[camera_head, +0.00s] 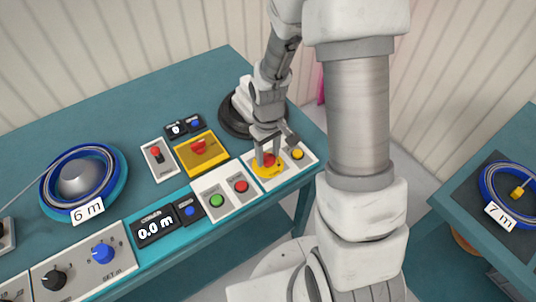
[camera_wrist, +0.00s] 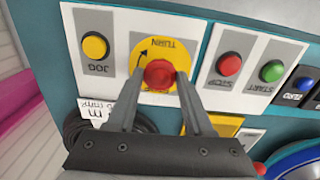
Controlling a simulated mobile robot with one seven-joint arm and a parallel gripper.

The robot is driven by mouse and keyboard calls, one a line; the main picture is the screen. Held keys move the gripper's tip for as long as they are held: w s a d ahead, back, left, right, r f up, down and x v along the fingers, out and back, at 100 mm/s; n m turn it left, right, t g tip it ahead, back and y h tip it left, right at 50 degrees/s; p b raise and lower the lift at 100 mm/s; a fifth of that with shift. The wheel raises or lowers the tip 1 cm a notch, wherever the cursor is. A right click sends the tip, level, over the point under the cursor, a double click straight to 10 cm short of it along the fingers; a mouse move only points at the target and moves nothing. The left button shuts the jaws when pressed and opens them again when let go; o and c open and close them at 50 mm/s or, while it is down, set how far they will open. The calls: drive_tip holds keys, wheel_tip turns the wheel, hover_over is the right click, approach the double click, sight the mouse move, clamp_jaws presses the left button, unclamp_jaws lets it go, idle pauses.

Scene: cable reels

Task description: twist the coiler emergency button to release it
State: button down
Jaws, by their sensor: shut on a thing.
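The emergency button is a red knob on a round yellow plate marked TURN with a curved arrow. In the wrist view the red knob (camera_wrist: 159,74) sits between my two fingertips, and the yellow plate (camera_wrist: 178,47) shows around it. In the head view the red knob (camera_head: 268,160) is partly hidden by my fingers, over the yellow plate (camera_head: 266,173). My gripper (camera_head: 267,156) reaches down from above and is shut on the knob, one finger on each side; the fingers also show in the wrist view (camera_wrist: 158,77).
Beside the button are a yellow JOG button (camera_head: 298,154), a red STOP button (camera_head: 240,186) and a green START button (camera_head: 217,200). A second red button on a yellow box (camera_head: 198,147) stands behind. A blue cable reel (camera_head: 84,178) marked 6 m lies at left.

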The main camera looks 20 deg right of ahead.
drive_tip(key=shift+m, duration=0.6)
drive_tip(key=shift+c, duration=1.4)
unclamp_jaws()
wheel_tip(320, 180, up, 17)
drive_tip(key=p, duration=0.2)
drive_tip(key=shift+r, duration=0.2)
